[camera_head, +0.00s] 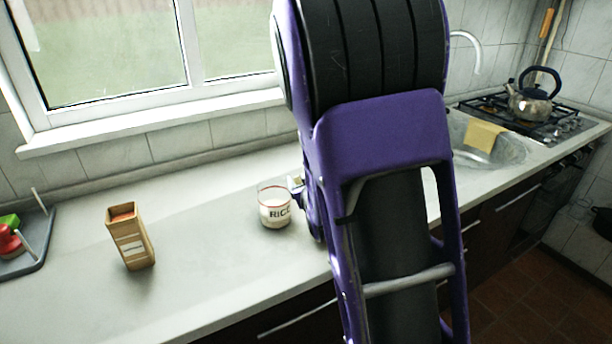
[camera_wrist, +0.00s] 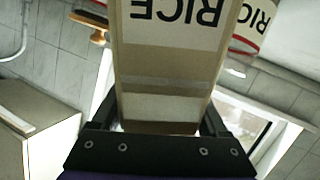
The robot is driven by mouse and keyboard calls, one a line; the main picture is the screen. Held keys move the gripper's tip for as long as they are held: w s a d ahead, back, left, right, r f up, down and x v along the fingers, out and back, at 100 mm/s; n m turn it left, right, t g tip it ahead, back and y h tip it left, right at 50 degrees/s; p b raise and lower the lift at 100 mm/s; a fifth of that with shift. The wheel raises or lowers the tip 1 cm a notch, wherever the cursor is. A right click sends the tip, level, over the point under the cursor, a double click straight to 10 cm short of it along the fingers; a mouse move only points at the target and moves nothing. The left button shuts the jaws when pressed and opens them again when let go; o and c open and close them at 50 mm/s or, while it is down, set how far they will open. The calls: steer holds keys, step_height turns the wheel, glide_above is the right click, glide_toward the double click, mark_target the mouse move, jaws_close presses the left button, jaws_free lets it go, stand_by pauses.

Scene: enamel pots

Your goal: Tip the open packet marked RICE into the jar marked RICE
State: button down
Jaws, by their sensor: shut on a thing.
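My gripper (camera_wrist: 160,118) is shut on the packet marked RICE (camera_wrist: 170,60), a pale packet with a brown band. Its lettering appears upside down in the wrist view. Its open mouth is not visible, so I cannot tell if anything is pouring. The jar marked RICE (camera_head: 274,210) is clear with a red rim and white label, and stands on the counter. It also shows close beside the packet at the top right of the wrist view (camera_wrist: 258,22). In the head view my arm hides the packet and most of the gripper, just right of the jar.
A dark tray (camera_head: 42,255) with red and green items sits at far left. The sink (camera_head: 490,147), hob and kettle (camera_head: 531,100) are at right.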

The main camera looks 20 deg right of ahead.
steer(key=shift+w+a+r+n+g+p, duration=0.4)
steer(key=shift+w+a+r+g+p, duration=0.1)
steer(key=shift+p, duration=0.95)
stand_by(0.6)
steer(key=shift+w+a+n+g+h+p, duration=0.5)
steer(key=shift+w+p, duration=0.1)
steer(key=shift+p, duration=0.55)
stand_by(0.5)
